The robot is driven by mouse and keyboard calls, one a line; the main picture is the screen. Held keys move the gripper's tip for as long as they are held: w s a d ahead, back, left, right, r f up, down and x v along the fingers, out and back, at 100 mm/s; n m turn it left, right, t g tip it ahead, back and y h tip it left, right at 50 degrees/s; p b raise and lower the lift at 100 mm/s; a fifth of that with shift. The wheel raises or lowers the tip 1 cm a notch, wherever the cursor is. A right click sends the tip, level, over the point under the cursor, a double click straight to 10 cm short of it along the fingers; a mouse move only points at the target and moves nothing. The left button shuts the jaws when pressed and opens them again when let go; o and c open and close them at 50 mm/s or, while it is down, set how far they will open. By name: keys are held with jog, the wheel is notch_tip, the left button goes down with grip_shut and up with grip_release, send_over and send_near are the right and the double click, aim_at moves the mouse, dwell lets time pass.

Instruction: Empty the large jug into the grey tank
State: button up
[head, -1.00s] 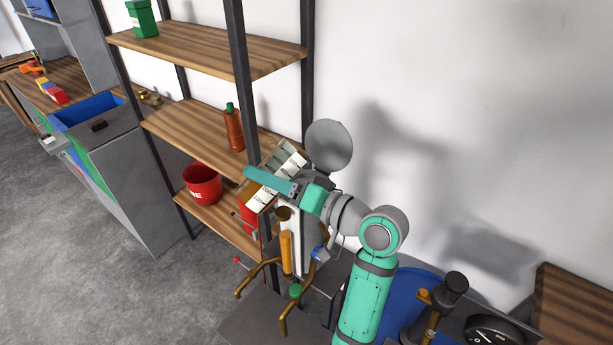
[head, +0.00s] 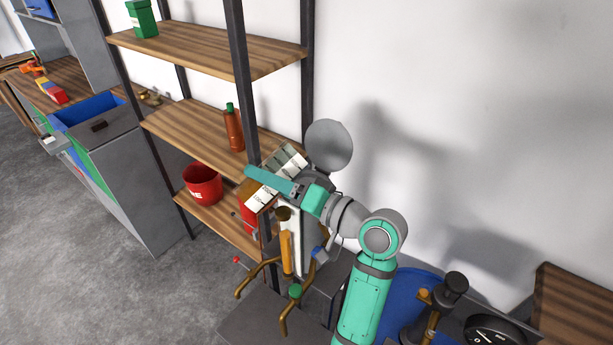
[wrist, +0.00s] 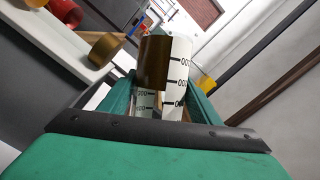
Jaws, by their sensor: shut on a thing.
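The large jug (head: 288,160) is tilted in my gripper (head: 270,180), left of the round grey disc in the head view. It has a white scale with black numbers. In the wrist view the jug (wrist: 155,65) sits between the teal fingers (wrist: 160,88), which are shut on it, and brown shows inside. The teal gripper hides part of the jug in the head view. Below it stands a pale, narrow body (head: 297,250) with a brass neck (head: 284,214), also visible in the wrist view (wrist: 105,50). I cannot tell whether this is the grey tank.
A round grey disc (head: 328,147) stands behind my wrist. Brass pipes (head: 258,275) and a yellow cylinder (head: 287,253) are below the jug. A shelf rack (head: 200,130) with a red bucket (head: 202,183) and an orange bottle (head: 234,130) stands close at left.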

dwell(0.5)
jog(key=shift+m, duration=0.3)
dwell(0.5)
jog(key=shift+m+y, duration=0.3)
jog(key=shift+m, duration=0.1)
dwell(0.5)
jog(key=shift+r+m+t, duration=0.1)
jog(key=shift+m+t, duration=0.2)
jog(key=shift+m, duration=0.1)
dwell(0.5)
jog(key=shift+m, duration=0.4)
